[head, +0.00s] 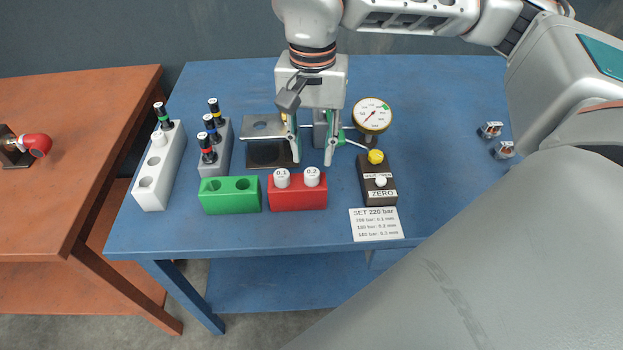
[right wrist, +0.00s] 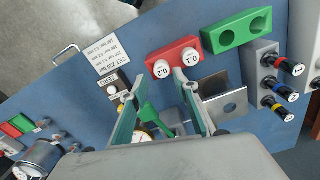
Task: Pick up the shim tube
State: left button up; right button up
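Two white capped tubes stand in the red block: the left one (head: 282,178) and the right one (head: 312,176). They also show in the right wrist view, as tube tops (right wrist: 161,69) and (right wrist: 191,57) with small printed numbers. I cannot tell which is the shim tube. My right gripper (head: 312,158) is open and empty, above the table behind the red block. Its fingers (right wrist: 162,88) are apart in the wrist view, with a green part seen between them. My left gripper is not in view.
The red block (head: 297,198) sits beside a green block (head: 230,201) with two empty holes. A grey rack (head: 214,160) holds three banded injectors. A gauge (head: 372,115), a ZERO button box (head: 377,180) and a pressure card (head: 377,225) are to the right.

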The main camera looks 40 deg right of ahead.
aim_at(312, 173)
jog(key=f, duration=0.6)
jog(key=shift+w+d, duration=0.1)
jog(key=shift+w, duration=0.15)
grip_shut()
